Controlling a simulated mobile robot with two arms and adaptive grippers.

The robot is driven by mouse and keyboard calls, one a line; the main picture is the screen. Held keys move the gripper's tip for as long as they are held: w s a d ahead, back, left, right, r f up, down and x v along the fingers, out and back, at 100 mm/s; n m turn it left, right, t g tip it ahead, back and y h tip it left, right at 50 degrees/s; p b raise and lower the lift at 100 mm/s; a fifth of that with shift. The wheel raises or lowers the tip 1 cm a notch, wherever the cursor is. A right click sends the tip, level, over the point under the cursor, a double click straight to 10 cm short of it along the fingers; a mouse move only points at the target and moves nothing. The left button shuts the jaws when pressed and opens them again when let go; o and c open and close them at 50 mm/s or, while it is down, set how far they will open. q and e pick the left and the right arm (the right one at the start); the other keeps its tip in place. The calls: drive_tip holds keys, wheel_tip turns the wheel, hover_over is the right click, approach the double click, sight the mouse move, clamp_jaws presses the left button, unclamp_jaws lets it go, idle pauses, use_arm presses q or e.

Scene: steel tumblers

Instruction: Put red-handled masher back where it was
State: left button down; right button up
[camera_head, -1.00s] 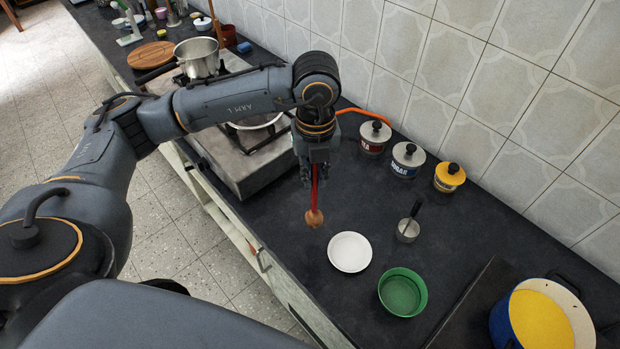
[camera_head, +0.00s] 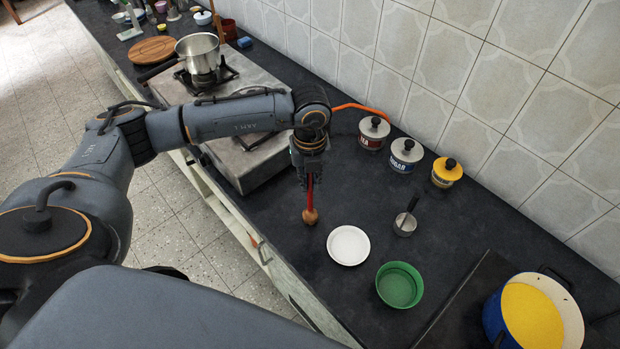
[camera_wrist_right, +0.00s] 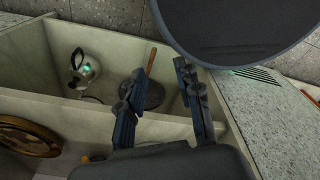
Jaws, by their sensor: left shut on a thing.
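The red-handled masher (camera_head: 310,215) has a red handle and a round tan wooden head. It hangs upright, head down, from my left gripper (camera_head: 309,178), which is shut on its handle. The head is at or just above the dark counter, left of the white plate (camera_head: 348,245); I cannot tell whether it touches. The upper handle is hidden between the fingers. My right gripper (camera_wrist_right: 160,72) shows only in the right wrist view, with its fingers apart and nothing between them.
A green bowl (camera_head: 399,285), a metal cup with a dark handle (camera_head: 405,224) and lidded canisters (camera_head: 406,155) stand nearby. A blue pot (camera_head: 533,315) is at right, the stove (camera_head: 232,165) behind my left arm. Below my right gripper are open compartments holding a kettle (camera_wrist_right: 85,70).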

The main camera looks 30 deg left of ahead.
use_arm(q)
drive_tip(key=c, duration=1.3)
unclamp_jaws()
drive_tip(key=shift+f, duration=0.1)
drive_tip(key=shift+c, duration=0.2)
wheel_tip(320, 180, up, 11)
drive_tip(key=shift+r+b, duration=0.1)
drive_tip(key=shift+b, duration=1.1)
drive_tip(key=shift+r, duration=0.55)
